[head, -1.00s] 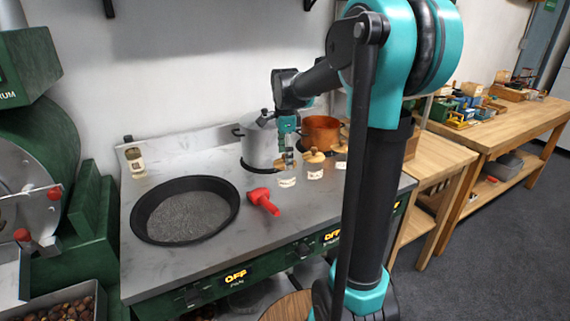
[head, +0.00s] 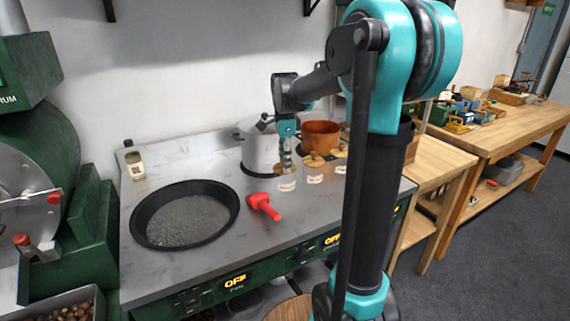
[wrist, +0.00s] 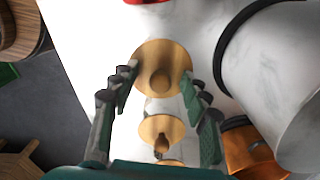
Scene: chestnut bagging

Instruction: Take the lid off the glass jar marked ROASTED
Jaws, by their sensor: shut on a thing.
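Several small glass jars with round wooden lids stand in a row on the grey worktop. The leftmost jar (head: 287,184) has a pale label too small to read. Its wooden lid (wrist: 162,58) has a round knob and lies between my fingers in the wrist view. My gripper (head: 286,164) points down over this jar and is shut on the lid; it also shows in the wrist view (wrist: 158,80). I cannot tell whether the lid is clear of the rim. A second jar (head: 314,176) stands just right of it, its lid (wrist: 155,132) nearer the wrist camera.
A grey pot (head: 258,150) and a copper pot (head: 320,135) stand behind the jars. An OIL jar (head: 135,166) stands at the back left. The worktop's front strip is clear.

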